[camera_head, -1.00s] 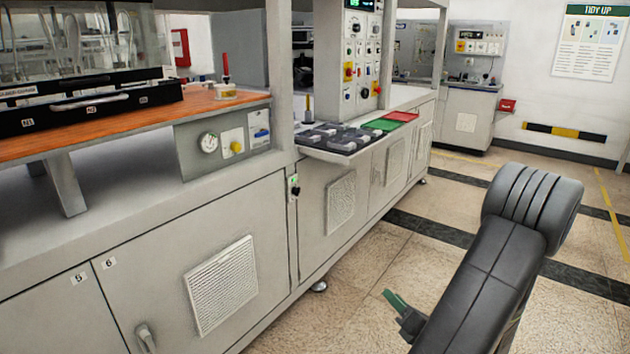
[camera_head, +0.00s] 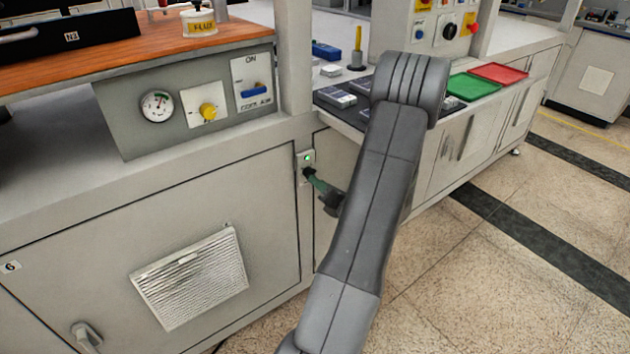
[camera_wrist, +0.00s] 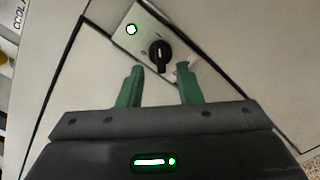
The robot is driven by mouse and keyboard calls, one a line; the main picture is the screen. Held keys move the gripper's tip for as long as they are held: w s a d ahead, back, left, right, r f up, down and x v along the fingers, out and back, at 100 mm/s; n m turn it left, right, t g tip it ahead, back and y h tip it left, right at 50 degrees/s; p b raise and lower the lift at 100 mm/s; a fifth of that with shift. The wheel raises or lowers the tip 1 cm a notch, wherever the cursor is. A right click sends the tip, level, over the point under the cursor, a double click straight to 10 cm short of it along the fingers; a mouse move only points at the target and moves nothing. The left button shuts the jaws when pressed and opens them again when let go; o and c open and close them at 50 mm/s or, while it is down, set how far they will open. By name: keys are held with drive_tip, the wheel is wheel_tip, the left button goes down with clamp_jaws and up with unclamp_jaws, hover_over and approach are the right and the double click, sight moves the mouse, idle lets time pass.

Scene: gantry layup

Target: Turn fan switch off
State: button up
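A small grey switch plate (camera_head: 306,157) with a lit green lamp is on the cabinet post below the worktop corner. No fan label is readable on it. In the wrist view the plate (camera_wrist: 143,22) carries a black rotary knob (camera_wrist: 159,55) with a pale pointer line and the lit green lamp (camera_wrist: 131,29). My gripper (camera_wrist: 160,72) is open, with its two green fingers spread just below the knob, one to each side, and nothing between them. In the head view my gripper (camera_head: 314,178) is close to the plate, and its fingers partly cover the knob.
A panel above left holds a gauge (camera_head: 157,107), a yellow knob (camera_head: 208,111) and a blue switch (camera_head: 254,90) marked ON. A vent grille (camera_head: 190,278) is on the cabinet door. Black trays (camera_head: 338,98) and green and red trays stand right. The floor at right is clear.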

sight(310, 174)
drive_tip(key=x, duration=0.3)
drive_tip(key=shift+w+r, duration=0.1)
drive_tip(key=shift+w, duration=0.2)
drive_tip(key=shift+c, duration=0.2)
drive_tip(key=c, duration=0.5)
drive_tip(key=shift+c, duration=0.2)
